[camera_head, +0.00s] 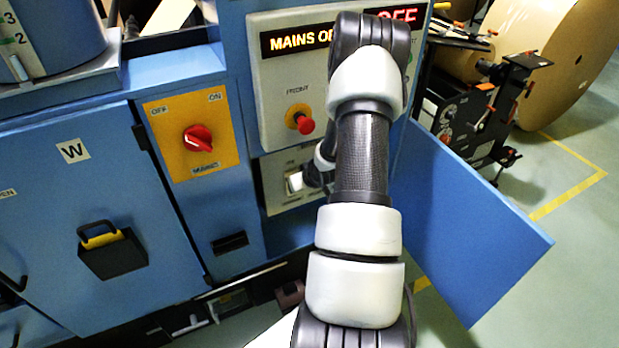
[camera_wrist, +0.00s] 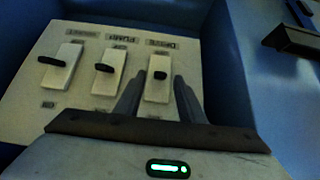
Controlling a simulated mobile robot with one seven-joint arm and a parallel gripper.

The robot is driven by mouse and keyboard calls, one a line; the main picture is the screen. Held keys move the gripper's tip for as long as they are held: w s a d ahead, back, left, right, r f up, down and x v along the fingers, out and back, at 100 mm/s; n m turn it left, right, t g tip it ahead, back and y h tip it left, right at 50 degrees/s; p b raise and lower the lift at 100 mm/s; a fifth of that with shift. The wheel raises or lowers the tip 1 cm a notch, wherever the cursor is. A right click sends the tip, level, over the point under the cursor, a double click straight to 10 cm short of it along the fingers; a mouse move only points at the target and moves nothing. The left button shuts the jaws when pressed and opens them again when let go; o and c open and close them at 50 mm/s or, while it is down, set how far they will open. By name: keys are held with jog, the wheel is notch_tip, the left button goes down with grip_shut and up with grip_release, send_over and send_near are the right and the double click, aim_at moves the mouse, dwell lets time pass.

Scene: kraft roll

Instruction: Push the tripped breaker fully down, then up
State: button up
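The breaker panel (camera_wrist: 30,110) fills the left and middle of the wrist view, its labels upside down. It carries three pale breakers with black levers: a left one (camera_wrist: 62,75), a middle one (camera_wrist: 109,80) and a right one (camera_wrist: 158,92) beside the label that seems to read DRIVE. Which is tripped I cannot tell for sure. My gripper (camera_wrist: 157,82) is open, its two fingers apart on either side of the right breaker; contact cannot be told. In the head view the panel (camera_head: 280,208) is partly hidden by my arm, as is my gripper.
A display (camera_head: 290,40) reads MAINS and OFF, partly covered by my arm. Below it is a red button (camera_head: 305,125). A red rotary switch (camera_head: 198,138) sits left of the panel. An open blue door (camera_head: 465,225) stands right of my arm.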

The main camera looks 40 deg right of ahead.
jog(key=p+v, duration=0.2)
jog(key=v, duration=1.1)
jog(key=shift+r, duration=0.2)
jog(key=shift+s, duration=0.1)
